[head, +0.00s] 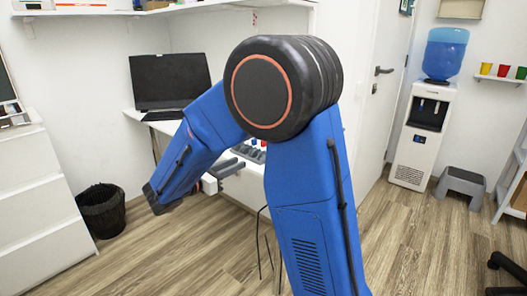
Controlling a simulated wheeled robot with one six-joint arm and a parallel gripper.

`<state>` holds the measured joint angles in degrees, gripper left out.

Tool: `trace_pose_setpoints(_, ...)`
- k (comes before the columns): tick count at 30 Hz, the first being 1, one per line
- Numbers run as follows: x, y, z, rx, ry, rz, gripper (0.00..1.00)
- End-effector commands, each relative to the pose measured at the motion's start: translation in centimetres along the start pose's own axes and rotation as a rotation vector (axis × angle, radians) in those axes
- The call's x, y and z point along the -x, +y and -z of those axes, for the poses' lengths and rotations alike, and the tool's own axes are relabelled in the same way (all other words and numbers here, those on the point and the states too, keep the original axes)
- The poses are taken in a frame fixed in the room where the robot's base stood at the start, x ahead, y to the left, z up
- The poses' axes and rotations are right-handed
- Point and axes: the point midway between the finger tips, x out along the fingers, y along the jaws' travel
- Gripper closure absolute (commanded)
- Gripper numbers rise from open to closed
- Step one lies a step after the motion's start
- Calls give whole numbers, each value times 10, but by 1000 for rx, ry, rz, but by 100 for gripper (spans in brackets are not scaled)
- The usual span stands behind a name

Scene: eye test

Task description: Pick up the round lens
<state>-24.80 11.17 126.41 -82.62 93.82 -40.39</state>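I cannot make out a round lens in the head view; my blue arm covers much of the desk. My gripper (228,168) shows small and grey beyond my forearm, close to the desk's front edge. It is partly hidden, and I cannot tell whether its fingers are apart or hold anything. Small grey, red and blue items (251,150) lie on the white desk (131,114) just past the gripper, partly behind my arm and too small to name.
A black bin (102,212) stands beside white drawers (38,210) at left. A water cooler (420,135) and grey step stool (461,184) stand at right. The wooden floor between is mostly clear.

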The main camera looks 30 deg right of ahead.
Motion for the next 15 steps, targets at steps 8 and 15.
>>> trace_pose_setpoints(8, -9, 14, 0, 31, -39, -25, 78)
trace_pose_setpoints(15, -47, 14, -2, 30, -38, -23, 78)
